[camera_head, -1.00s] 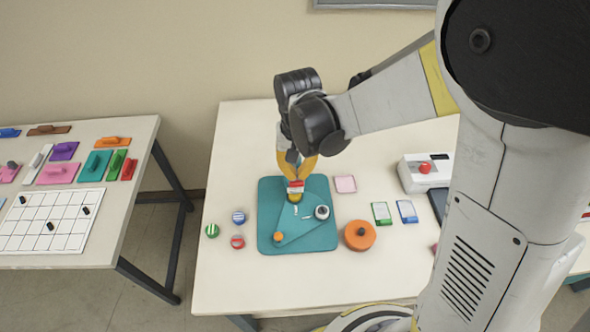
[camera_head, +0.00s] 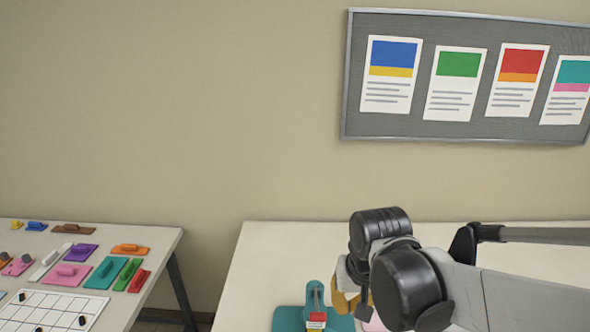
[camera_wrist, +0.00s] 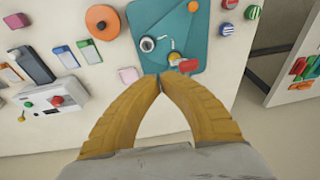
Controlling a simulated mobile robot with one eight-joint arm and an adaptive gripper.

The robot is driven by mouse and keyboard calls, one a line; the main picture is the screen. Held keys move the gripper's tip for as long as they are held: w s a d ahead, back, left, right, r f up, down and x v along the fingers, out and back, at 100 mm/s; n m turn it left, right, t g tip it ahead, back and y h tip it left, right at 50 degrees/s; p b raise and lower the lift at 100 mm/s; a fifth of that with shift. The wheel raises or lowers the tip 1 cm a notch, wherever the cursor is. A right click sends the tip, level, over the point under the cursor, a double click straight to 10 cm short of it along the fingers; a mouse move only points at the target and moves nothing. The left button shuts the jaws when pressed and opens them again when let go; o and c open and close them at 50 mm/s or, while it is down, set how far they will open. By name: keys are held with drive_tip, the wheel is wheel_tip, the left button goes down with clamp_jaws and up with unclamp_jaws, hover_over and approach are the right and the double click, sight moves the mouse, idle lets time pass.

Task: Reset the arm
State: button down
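My gripper (camera_wrist: 160,80) is in the wrist view with its two yellow fingers meeting at the tips and nothing between them. In the head view my gripper (camera_head: 352,300) is partly hidden behind dark wrist joints. It is above the table, just right of an upright lever with a red part (camera_head: 317,318) on a teal device. In the wrist view the teal device (camera_wrist: 200,25) lies beyond the fingertips, with its red-ended lever (camera_wrist: 188,65) close to the right of them, apart from the fingers.
The wrist view shows an orange disc (camera_wrist: 103,20), a pink square (camera_wrist: 128,75), a box with a red button (camera_wrist: 52,97) and striped round pieces (camera_wrist: 226,29). A poster board (camera_head: 430,127) hangs on the wall.

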drive_tip(key=s+d+f+t+b, duration=0.3)
drive_tip(key=s+d+t+b, duration=0.1)
drive_tip(key=s+d+b, duration=0.3)
drive_tip(key=shift+s+d+f+t+b, duration=0.3)
drive_tip(key=shift+s+b, duration=0.25)
drive_tip(key=shift+b, duration=0.05)
